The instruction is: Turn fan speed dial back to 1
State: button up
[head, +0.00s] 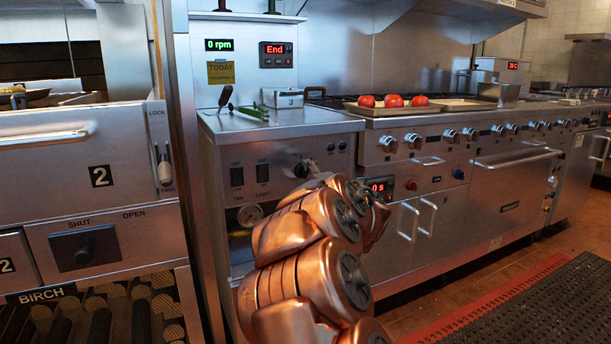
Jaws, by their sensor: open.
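The fan speed dial (301,169) appears to be the dark round knob on the steel panel, right of the two rocker switches. Its markings are too small to read, and part of it is covered. My gripper (314,170) is at the dial's right side, its fingers small and mostly hidden behind my copper arm. It is open; whether it touches the dial cannot be told. The fan rocker switch (237,176) and the light rocker switch (262,173) sit left of the dial. A green display (219,45) above reads 0 rpm.
A steel counter (225,124) above the panel holds green-handled tongs and a box marked 3 (290,98). A round gauge (250,215) sits below the switches. Stove knobs (388,143) line the right. The grill cabinet (100,180) stands left.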

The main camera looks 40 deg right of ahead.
jog(key=v, duration=1)
jog(key=shift+a, duration=0.1)
dwell(0.3)
jog(key=s+a+r+m+g+h+p, duration=0.25)
jog(key=r+m+g+h+p, duration=0.3)
jog(key=r+m+p, duration=0.85)
jog(key=s+a+r+g+y+p, duration=0.1)
jog(key=s+a+g+y+p, duration=0.25)
jog(key=a+p, duration=0.35)
jog(key=s+a+r+m+g+y+p, duration=0.15)
jog(key=s+a+p, duration=0.25)
jog(key=a+p, duration=0.4)
jog(key=s+a+g+y+p, duration=0.3)
jog(key=a+p, duration=0.4)
jog(key=s+a+r+g+y+p, duration=0.1)
jog(key=s+a+r+g+p, duration=0.1)
jog(key=s+a+p, duration=0.2)
jog(key=s+a+r+n+g+y+p, duration=0.1)
jog(key=s+a+r+g+y+p, duration=0.1)
jog(key=s+a, duration=0.8)
jog(key=shift+a+r+g+p, duration=0.35)
jog(key=shift+r+g+p, duration=0.25)
jog(key=shift+p, duration=0.45)
